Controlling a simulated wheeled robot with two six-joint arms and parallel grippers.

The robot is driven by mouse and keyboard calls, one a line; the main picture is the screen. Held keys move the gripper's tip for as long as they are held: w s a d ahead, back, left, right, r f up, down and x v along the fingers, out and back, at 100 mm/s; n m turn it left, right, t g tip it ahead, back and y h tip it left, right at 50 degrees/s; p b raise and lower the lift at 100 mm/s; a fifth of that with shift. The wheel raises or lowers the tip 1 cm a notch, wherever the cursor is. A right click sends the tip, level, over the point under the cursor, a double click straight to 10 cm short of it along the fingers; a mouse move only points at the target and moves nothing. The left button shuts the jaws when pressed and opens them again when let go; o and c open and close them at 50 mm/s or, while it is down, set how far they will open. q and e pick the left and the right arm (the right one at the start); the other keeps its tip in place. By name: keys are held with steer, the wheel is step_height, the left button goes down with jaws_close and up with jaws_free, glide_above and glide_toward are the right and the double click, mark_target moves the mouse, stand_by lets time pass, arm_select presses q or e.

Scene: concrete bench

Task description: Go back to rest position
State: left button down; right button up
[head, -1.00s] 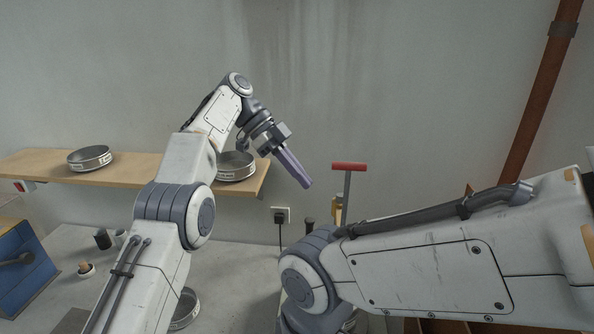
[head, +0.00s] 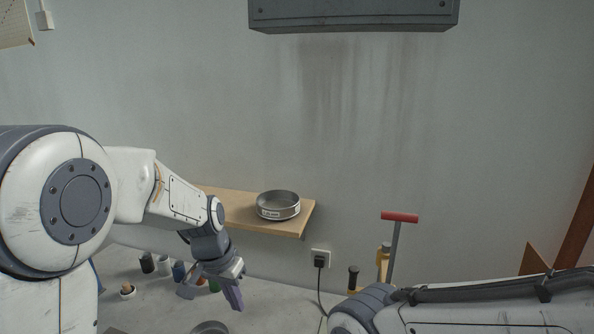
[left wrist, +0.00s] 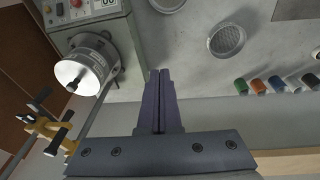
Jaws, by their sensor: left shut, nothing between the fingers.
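My left gripper (head: 234,296) hangs over the bench at the lower left of the head view, pointing down, clear of the shelf. In the left wrist view its two purple fingers (left wrist: 160,92) are together with nothing between them. My right arm crosses the lower right of the head view, and its gripper is outside the picture.
A wooden shelf (head: 238,213) on the wall holds a round sieve (head: 278,206). A machine with a white cylinder (left wrist: 81,72) and a red-handled tool (head: 399,217) stand nearby.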

arm_select(q)
steer(key=s+a+f+n+y, duration=0.1)
steer(key=s+a+f+n, duration=0.15)
steer(key=s, duration=0.35)
steer(key=s+a+f+n+y, duration=0.1)
steer(key=s+a+f, duration=0.15)
steer(key=s, duration=0.35)
steer(key=s+d+f+m+g+b, duration=0.1)
steer(key=s+d+f+m+b, duration=0.2)
steer(key=s+d+b, duration=0.3)
steer(key=s+d+f+m+h+b, duration=0.1)
steer(key=s+d+f+m+b, duration=0.2)
steer(key=s+d+b, duration=0.3)
steer(key=shift+s+d+f+m+g+b, duration=0.2)
steer(key=shift+s+d+m+g+b, duration=0.15)
steer(key=shift+s+d+m, duration=0.35)
